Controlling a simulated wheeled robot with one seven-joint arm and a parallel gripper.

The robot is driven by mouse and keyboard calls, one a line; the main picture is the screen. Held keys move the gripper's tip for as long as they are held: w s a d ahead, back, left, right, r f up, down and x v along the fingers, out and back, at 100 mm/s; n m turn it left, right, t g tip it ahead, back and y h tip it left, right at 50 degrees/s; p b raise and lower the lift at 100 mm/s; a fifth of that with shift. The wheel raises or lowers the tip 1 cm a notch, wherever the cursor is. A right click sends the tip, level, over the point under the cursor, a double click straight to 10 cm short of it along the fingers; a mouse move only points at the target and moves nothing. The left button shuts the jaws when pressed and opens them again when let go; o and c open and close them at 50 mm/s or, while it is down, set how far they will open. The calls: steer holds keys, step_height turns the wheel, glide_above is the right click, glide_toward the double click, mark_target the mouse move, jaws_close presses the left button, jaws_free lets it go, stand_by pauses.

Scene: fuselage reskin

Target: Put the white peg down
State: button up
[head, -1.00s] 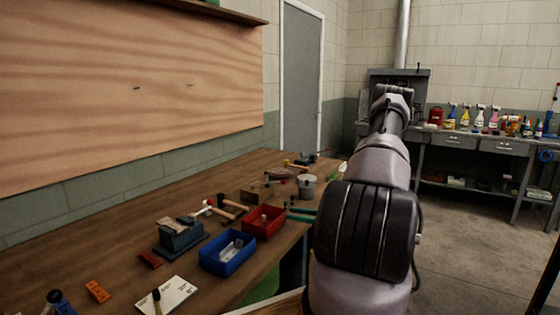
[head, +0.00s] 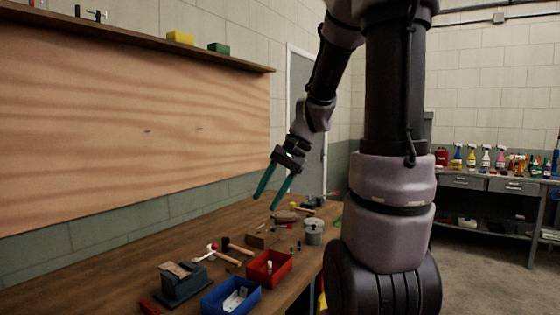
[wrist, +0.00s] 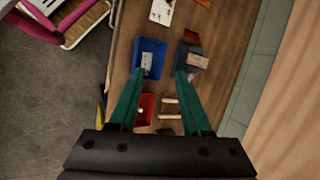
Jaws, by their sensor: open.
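My gripper (head: 270,200) has long green fingers, spread apart with nothing between them. It hangs in the air above the workbench, pointing down; in the wrist view its fingertips (wrist: 160,74) appear either side of the bench surface. A small pale peg (head: 269,267) stands in the red bin (head: 284,276), apart from my gripper; it looks like the white peg. The red bin also shows in the wrist view (wrist: 147,103), partly behind a finger.
A blue bin (head: 250,300) with pale pieces sits beside the red one. A blue-grey vise-like block (head: 183,287), hammers (head: 222,254) and a grey bucket (head: 314,231) stand on the wooden bench. A plywood panel (head: 130,130) covers the left wall.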

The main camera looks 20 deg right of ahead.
steer(key=s+r+n+t+h, duration=0.3)
steer(key=s+r+n+t, duration=0.1)
steer(key=s+r, duration=0.5)
steer(key=shift+a+r+t+h, duration=0.4)
steer(key=shift+r+t, duration=0.05)
steer(key=shift+t, duration=0.45)
